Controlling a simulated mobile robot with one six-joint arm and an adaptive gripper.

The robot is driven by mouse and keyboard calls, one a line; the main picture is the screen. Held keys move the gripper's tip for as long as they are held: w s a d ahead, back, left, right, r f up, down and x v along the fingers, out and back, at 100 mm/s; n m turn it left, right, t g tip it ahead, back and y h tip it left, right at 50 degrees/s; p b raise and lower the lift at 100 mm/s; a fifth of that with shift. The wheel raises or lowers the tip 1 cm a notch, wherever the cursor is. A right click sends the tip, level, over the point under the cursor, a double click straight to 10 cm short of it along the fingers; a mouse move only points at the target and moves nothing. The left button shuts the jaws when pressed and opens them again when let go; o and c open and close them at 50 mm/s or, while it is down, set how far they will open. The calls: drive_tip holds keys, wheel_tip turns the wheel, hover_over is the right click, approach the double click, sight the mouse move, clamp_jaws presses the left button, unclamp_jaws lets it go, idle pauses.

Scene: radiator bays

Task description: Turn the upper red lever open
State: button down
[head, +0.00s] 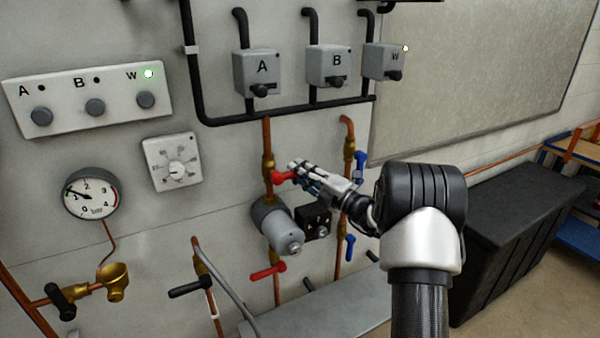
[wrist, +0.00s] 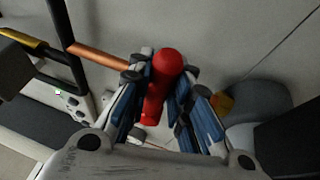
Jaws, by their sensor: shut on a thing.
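The upper red lever (head: 282,178) sits on a brass valve on the copper pipe, above the grey pump (head: 278,226). In the head view my gripper (head: 298,172) is at this lever, coming from the right. In the wrist view the red lever (wrist: 160,88) lies between the blue-padded fingers of my gripper (wrist: 158,105), which are shut on it. The lever points out sideways to the right of its pipe in the head view. Part of it is hidden by the fingers. A lower red lever (head: 268,271) sits below the pump, apart from my gripper.
Blue levers (head: 360,168) are on the copper pipe to the right, close to my arm. Boxes marked A, B and W (head: 384,62) hang above. A pressure gauge (head: 91,194) is at left. A black chest (head: 515,225) stands at right.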

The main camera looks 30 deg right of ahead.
sight(277, 173)
drive_tip(key=r+n+p, duration=0.1)
drive_tip(key=r+n+g+p, duration=0.1)
drive_tip(key=p, duration=0.1)
drive_tip(key=r+n+p, duration=0.1)
drive_tip(key=n+p, duration=0.1)
drive_tip(key=shift+a+g, duration=0.25)
drive_tip(key=shift+g, duration=0.15)
drive_tip(key=n+p, duration=0.1)
drive_tip(key=r+n+g+p, duration=0.1)
drive_tip(key=shift+a+r+n+h+p, duration=0.2)
drive_tip(key=shift+a+n+h+p, duration=0.1)
drive_tip(key=shift+a+p, duration=0.1)
drive_tip(key=shift+a+r+n+g+h+p, duration=0.4)
drive_tip(key=shift+a+r+n+h+p, duration=0.15)
drive_tip(key=shift+n, duration=0.55)
drive_tip(key=a+n, duration=0.1)
drive_tip(key=a+n+h, duration=0.1)
drive_tip(key=shift+s+r+n+g+b, duration=0.1)
drive_tip(key=shift+r+n+g+b, duration=0.2)
drive_tip(key=shift+r+g, duration=0.1)
drive_tip(key=shift+a+r+n+g+h+b, duration=0.2)
drive_tip(key=shift+a+n+g+h+b, duration=0.2)
drive_tip(key=shift+a+n+h+b, duration=1.2)
drive_tip(key=shift+d+y, duration=0.25)
drive_tip(key=shift+d, duration=0.05)
drive_tip(key=c, duration=1.4)
unclamp_jaws()
drive_tip(key=shift+c, duration=0.2)
drive_tip(key=shift+s+r, duration=0.1)
drive_tip(key=shift+s, duration=0.05)
